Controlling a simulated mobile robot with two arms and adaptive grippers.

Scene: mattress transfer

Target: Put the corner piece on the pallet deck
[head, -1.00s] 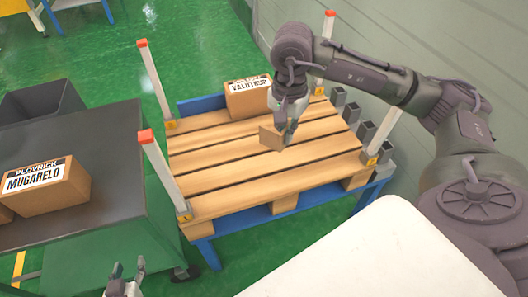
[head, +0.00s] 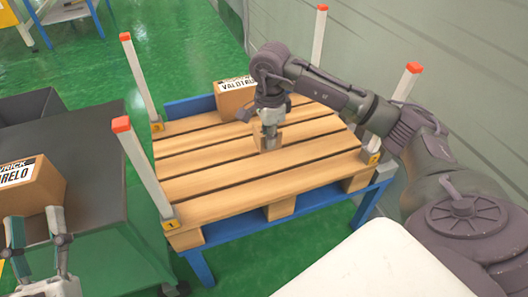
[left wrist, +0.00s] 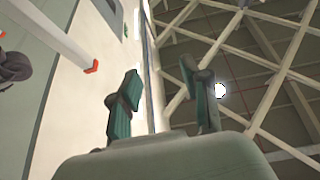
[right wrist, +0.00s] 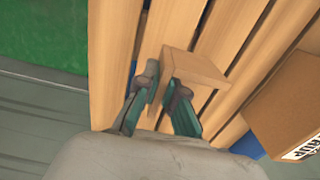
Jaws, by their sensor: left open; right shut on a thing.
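The corner piece (head: 259,137) is a small brown angled piece over the middle of the pallet deck (head: 215,178). My right gripper (head: 270,143) points down and is shut on it. In the right wrist view the corner piece (right wrist: 196,67) shows one flat face and an edge between the fingers (right wrist: 160,98), with deck slats behind. I cannot tell whether it touches the slats. My left gripper (head: 36,232) is open and empty, by the dark table at lower left. In the left wrist view its fingers (left wrist: 166,100) are apart with nothing between them.
A labelled carton (head: 236,100) stands at the deck's back edge; it also shows in the right wrist view (right wrist: 290,100). Red-tipped posts (head: 146,172) rise at the pallet corners. Another carton (head: 40,198) sits on the dark table (head: 95,150). The front slats are clear.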

